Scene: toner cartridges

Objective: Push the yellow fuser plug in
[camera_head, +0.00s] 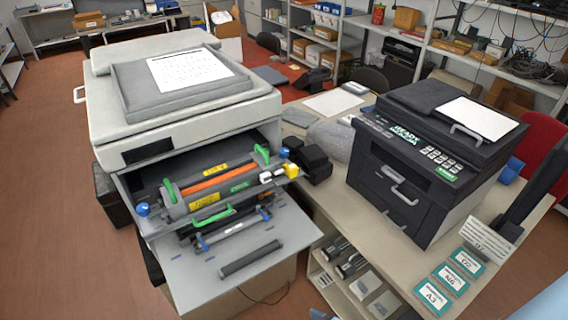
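The large white and grey copier stands open at the left. In its opening lies the fuser unit (208,188), a grey bar with an orange strip, yellow and green labels and green end handles. The yellow fuser plug (291,170) is at the unit's right end, beside a white connector piece (266,178). It is small here, and I cannot tell how deep it sits or whether a gap remains. Neither of my grippers is in view, and nothing of mine touches the plug.
Blue knobs (143,209) (284,152) flank the unit. The copier's lowered grey door (235,270) holds a dark roller (251,258). Dark blocks (312,162) sit right of the plug. A black printer (425,165) and lettered cards (451,278) are on the right table.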

